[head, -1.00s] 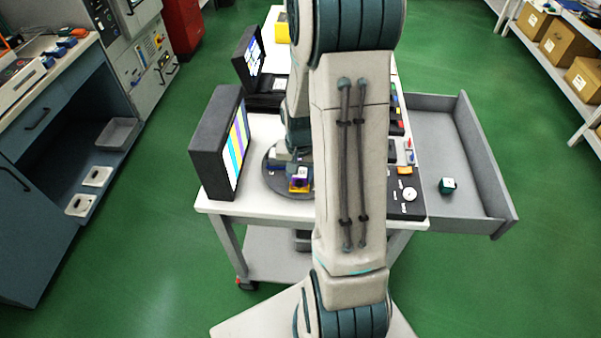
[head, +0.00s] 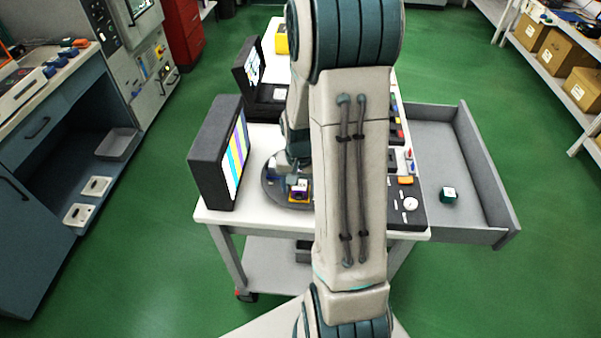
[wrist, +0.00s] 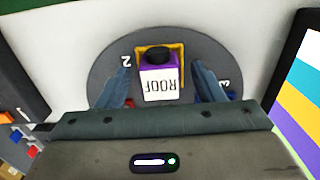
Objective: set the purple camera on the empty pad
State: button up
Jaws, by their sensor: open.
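The purple camera (wrist: 158,73) has a dark round lens and a white face reading "ROOF". It sits on a yellow pad (wrist: 179,52) on the grey round plate (wrist: 108,60), near a printed "2". In the head view the purple camera (head: 299,188) is at the near side of the round plate (head: 274,200). My gripper (wrist: 161,70) is open, with one finger on each side of the camera and a visible gap to each. In the head view my gripper (head: 284,166) is partly hidden by my arm. I cannot make out an empty pad.
A screen with coloured stripes (head: 217,155) stands left of the plate. A laptop (head: 250,72) is behind it. A black panel with controls (head: 408,207) lies to the right. An open grey drawer (head: 478,218) holds a small dark green cube (head: 448,195).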

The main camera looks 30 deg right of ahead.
notch_tip(320, 180, up, 14)
jog(key=shift+f+b, duration=0.25)
jog(key=shift+b, duration=0.05)
dwell(0.5)
jog(key=s+a+r+n+t, duration=0.1)
jog(key=s+a+r+n, duration=0.1)
jog(key=s+a, duration=0.4)
jog(key=s+a+r+n+t, duration=0.2)
jog(key=s+a+r+n, duration=0.1)
jog(key=s+a+n, duration=0.2)
jog(key=shift+s+a+r, duration=0.35)
jog(key=shift+s+a, duration=0.05)
jog(key=shift+s, duration=0.45)
jog(key=c, duration=0.5)
jog(key=shift+c, duration=0.2)
